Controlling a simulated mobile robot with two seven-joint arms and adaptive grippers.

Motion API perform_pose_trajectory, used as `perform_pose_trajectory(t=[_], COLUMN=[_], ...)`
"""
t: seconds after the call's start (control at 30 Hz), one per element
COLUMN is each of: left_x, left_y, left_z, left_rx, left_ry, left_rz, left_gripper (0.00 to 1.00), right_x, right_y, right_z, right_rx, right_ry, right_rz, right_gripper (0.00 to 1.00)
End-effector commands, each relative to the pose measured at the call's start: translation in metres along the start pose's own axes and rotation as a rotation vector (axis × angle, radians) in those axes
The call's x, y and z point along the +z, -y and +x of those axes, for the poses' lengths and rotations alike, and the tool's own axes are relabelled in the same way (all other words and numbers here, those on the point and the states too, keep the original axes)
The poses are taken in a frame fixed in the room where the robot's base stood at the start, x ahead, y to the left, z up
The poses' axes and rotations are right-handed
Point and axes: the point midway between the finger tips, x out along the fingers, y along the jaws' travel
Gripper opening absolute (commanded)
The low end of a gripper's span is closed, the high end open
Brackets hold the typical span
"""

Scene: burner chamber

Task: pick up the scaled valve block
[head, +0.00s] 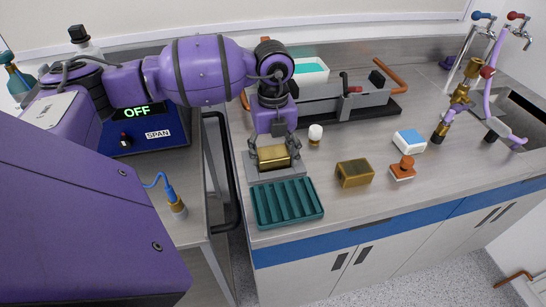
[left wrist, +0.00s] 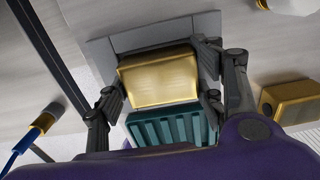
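A brass-coloured block (head: 273,156) is between the two fingers of my left gripper (head: 274,158), over a grey plate (head: 262,176). In the left wrist view the same block (left wrist: 160,77) has a finger close at each side of my left gripper (left wrist: 160,88). I cannot tell whether the fingers press on it or whether it is clear of the plate. A second, darker brass block (head: 354,173) stands on the bench to the right. It also shows at the right of the left wrist view (left wrist: 288,101). I cannot tell which block is the scaled one. My right gripper is not in view.
A teal ribbed tray (head: 288,203) lies just in front of the plate. A white-topped small jar (head: 315,133), an orange-handled stamp (head: 403,168) and a blue-white box (head: 409,140) are to the right. A grey fixture with copper pipes (head: 335,103) stands behind. The front right bench is clear.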

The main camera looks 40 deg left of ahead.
Motion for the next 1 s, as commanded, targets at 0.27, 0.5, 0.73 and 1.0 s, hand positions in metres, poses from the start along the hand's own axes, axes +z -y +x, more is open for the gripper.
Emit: perform_pose_trajectory(t=[0.27,0.5,0.73,1.0], left_x=[0.0,0.001,0.002,-0.041], left_y=[0.001,0.001,0.001,0.014], left_z=[-0.001,-0.003,-0.027,-0.083], left_rx=[-0.002,-0.002,-0.004,-0.008], left_ry=[0.001,0.002,0.004,0.003], left_rz=[0.0,0.0,0.0,0.008], left_gripper=[0.26,0.26,0.26,0.26], right_x=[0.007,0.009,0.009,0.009], right_y=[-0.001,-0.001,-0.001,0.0], right_z=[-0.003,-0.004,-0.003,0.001], right_rx=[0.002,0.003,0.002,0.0], right_ry=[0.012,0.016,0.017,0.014], right_rz=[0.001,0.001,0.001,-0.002], right_gripper=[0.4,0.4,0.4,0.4])
